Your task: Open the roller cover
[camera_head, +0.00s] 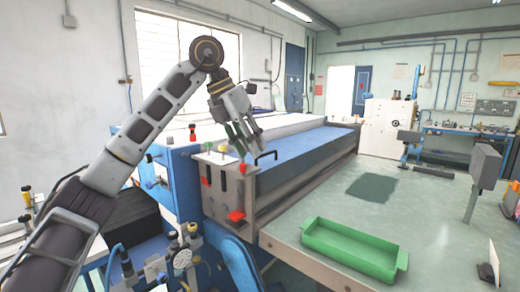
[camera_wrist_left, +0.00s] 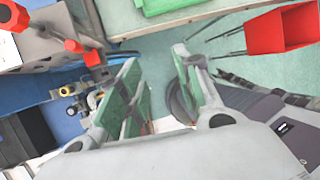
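The roller cover (camera_head: 305,152) appears to be the long blue panel on top of the grey machine, and it looks closed. A black bar handle (camera_head: 266,155) stands up at its near end. My left gripper (camera_head: 249,143) is above the near end of the machine, just left of and above the handle, apart from it as far as I can tell. Its green-padded fingers are spread with nothing between them in the left wrist view (camera_wrist_left: 156,75). The handle is not clearly visible in that view. My right gripper is not in view.
Red-tipped levers (camera_head: 205,181) and small knobs stand on the machine's near end plate, close to the gripper. A green tray (camera_head: 350,250) lies on the grey-green table (camera_head: 420,215) at the right. A grey post-mounted box (camera_head: 485,165) stands farther right.

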